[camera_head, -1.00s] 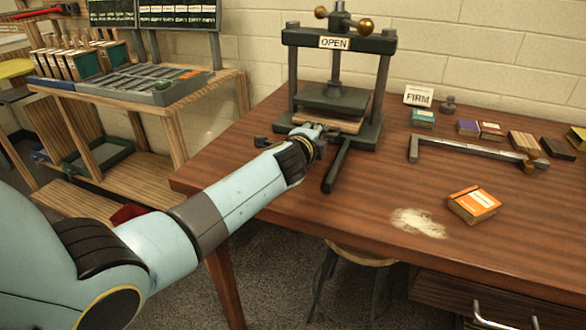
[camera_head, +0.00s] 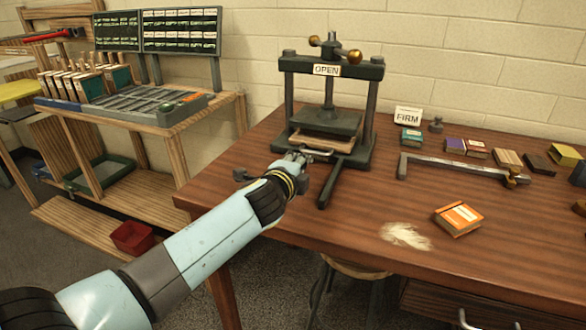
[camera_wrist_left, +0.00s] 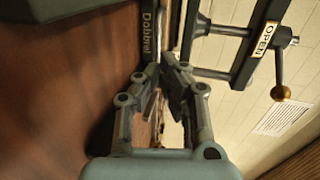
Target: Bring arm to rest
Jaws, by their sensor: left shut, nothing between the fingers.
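My left arm reaches in from the lower left in the head view. Its gripper (camera_head: 297,158) is shut and empty, in front of the dark book press (camera_head: 364,150), near the press's base. In the left wrist view the gripper (camera_wrist_left: 163,70) shows its fingers close together, with the press (camera_wrist_left: 245,62) beyond, rotated by the camera. The press carries an OPEN sign (camera_head: 327,69), and a pale board lies under its raised plate. My right gripper is in no view.
On the wooden table (camera_head: 330,235) lie an orange book (camera_head: 458,219), a pale powder patch (camera_head: 406,236), a long metal clamp (camera_head: 450,171) and several small books. A FIRM card (camera_head: 407,115) stands behind. A wooden bench (camera_head: 185,122) with a type tray stands left. The table's front middle is clear.

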